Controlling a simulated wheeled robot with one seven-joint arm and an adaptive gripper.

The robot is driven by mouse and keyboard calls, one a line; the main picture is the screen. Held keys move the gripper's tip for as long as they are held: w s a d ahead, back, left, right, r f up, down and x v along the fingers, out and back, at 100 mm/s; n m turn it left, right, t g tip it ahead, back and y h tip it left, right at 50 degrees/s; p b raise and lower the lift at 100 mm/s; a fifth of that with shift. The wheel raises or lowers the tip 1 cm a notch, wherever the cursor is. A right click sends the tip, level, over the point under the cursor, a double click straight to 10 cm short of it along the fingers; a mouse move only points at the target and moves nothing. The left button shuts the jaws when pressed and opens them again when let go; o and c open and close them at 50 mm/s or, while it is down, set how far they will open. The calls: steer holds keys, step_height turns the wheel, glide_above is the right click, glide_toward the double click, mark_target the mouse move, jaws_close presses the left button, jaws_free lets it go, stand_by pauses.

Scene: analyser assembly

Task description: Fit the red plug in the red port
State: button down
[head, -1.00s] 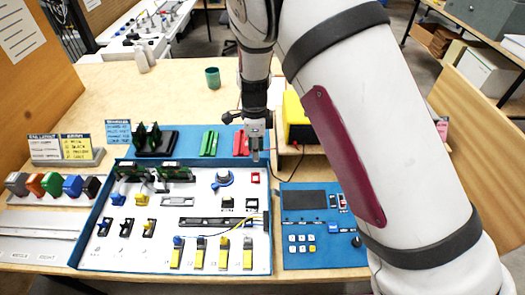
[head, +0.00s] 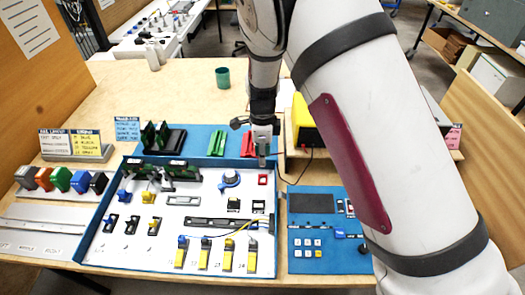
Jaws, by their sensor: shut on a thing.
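My gripper (head: 262,152) points down over the back right edge of the white board and is shut on the red plug. The fingers hide most of the plug, and its exact pose is too small to tell. The red port (head: 263,180) is a small red-framed opening near the board's back right corner. It lies just in front of and below my fingertips in the head view. A gap shows between the fingertips and the port.
A red holder (head: 247,144) and a green holder (head: 217,143) stand on the blue strip behind the board. A yellow box (head: 303,122) and black cable are right of my gripper. Coloured blocks (head: 61,180) line the left rack. A blue panel (head: 300,262) lies at right.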

steer(key=shift+f+b, duration=0.85)
steer(key=shift+f, duration=2.15)
steer(key=shift+f+b, duration=0.35)
steer(key=shift+f, duration=0.8)
steer(key=c, duration=1.3)
jaws_free()
steer(key=shift+c, duration=0.2)
steer(key=o, duration=0.3)
steer(key=shift+r+p, duration=1.65)
steer(key=shift+r, duration=1.9)
